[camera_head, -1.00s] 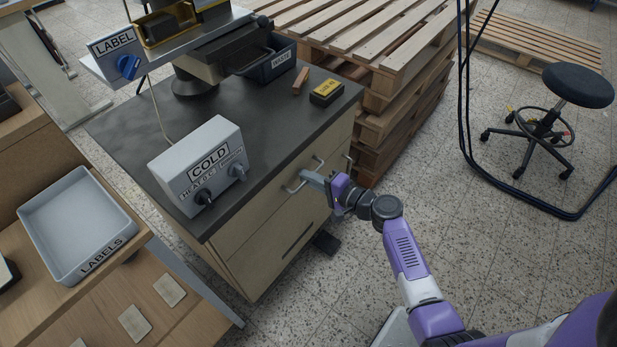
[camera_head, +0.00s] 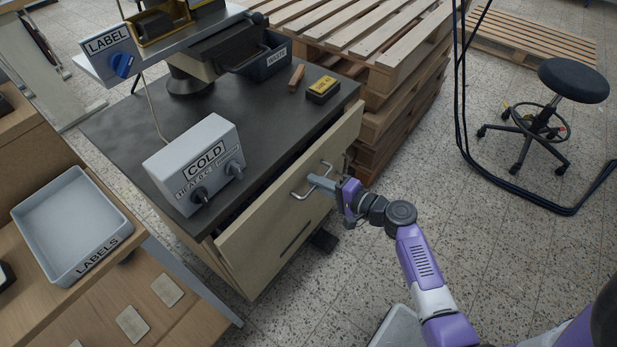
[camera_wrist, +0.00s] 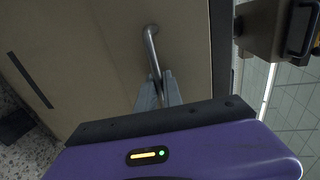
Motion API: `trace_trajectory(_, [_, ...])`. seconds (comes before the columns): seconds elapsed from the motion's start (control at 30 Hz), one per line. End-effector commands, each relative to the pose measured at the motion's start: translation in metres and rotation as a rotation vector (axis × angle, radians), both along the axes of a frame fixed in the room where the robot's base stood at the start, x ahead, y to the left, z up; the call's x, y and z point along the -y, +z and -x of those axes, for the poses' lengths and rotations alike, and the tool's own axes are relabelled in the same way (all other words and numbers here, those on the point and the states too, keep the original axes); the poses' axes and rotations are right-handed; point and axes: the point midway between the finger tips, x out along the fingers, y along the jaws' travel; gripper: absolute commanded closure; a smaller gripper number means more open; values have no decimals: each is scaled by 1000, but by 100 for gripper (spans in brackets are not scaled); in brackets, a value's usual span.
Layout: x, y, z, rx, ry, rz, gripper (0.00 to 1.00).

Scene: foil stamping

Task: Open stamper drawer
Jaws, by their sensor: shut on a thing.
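The stamper drawer (camera_head: 262,212) is the top drawer of the cabinet under the dark worktop (camera_head: 240,112). Its cream front stands out from the cabinet, with a dark gap behind its upper edge. My gripper (camera_head: 318,181) is shut on the metal bar handle (camera_head: 299,194) at the front of the drawer. In the wrist view the handle (camera_wrist: 151,50) runs down between my two grey fingers (camera_wrist: 160,92), against the cream drawer front (camera_wrist: 95,50). The fingertips hide part of the handle.
Stacked pallets (camera_head: 390,90) are close behind the cabinet.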

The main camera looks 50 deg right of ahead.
Motion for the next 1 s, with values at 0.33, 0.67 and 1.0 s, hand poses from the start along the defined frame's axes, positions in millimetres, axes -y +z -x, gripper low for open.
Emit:
trace_trajectory(0.33, [2,-3,68,-3,-2,-1,100])
trace_trajectory(0.67, [4,-2,129,-3,-1,-2,100])
trace_trajectory(1.0, [6,-1,171,-2,0,-1,100])
